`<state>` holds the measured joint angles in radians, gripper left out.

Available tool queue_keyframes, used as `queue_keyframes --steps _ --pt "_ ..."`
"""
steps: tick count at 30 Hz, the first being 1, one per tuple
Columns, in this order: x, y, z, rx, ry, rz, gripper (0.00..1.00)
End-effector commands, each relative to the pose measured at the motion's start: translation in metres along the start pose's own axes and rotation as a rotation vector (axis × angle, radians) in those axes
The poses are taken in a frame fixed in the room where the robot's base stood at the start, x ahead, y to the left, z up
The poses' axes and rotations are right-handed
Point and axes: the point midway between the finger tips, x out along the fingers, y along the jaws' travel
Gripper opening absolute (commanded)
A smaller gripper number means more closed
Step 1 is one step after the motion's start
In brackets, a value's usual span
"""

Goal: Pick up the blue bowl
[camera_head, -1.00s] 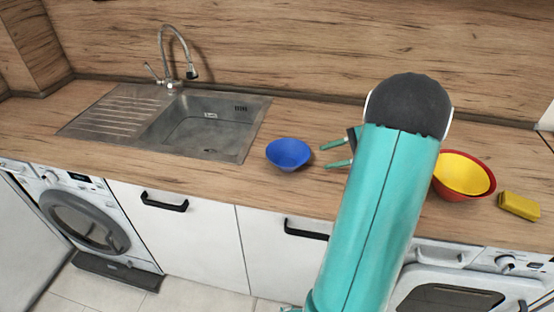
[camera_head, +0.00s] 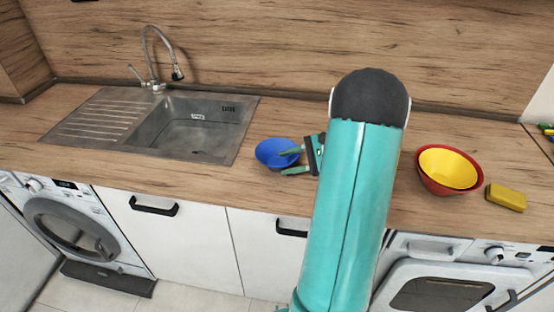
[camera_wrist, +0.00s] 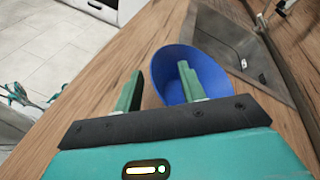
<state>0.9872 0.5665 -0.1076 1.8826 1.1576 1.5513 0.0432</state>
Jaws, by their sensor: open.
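The blue bowl (camera_head: 272,155) stands upright on the wooden counter, just right of the sink. My gripper (camera_head: 288,162) is open at the bowl's right side, with its two green fingers pointing left. In the head view one finger overlaps the bowl's inside and the other is at its near right edge. In the wrist view the blue bowl (camera_wrist: 167,82) shows its near wall between the open fingers of my gripper (camera_wrist: 158,90). The right finger there reaches over the inside of the bowl, and the left finger is outside it. I cannot tell whether either finger touches the bowl.
The metal sink (camera_head: 240,118) with a tap (camera_head: 160,60) lies left of the bowl. A yellow bowl (camera_head: 448,166) sits inside a red bowl (camera_head: 437,188) to the right, beside a yellow sponge (camera_head: 506,197). The counter's front edge is close to the blue bowl.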

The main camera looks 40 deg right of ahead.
Motion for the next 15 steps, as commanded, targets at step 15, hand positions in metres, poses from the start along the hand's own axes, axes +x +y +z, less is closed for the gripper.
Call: queue_keyframes --steps 15 --pt "0.038 -0.002 0.001 -0.001 0.0 0.0 0.34"
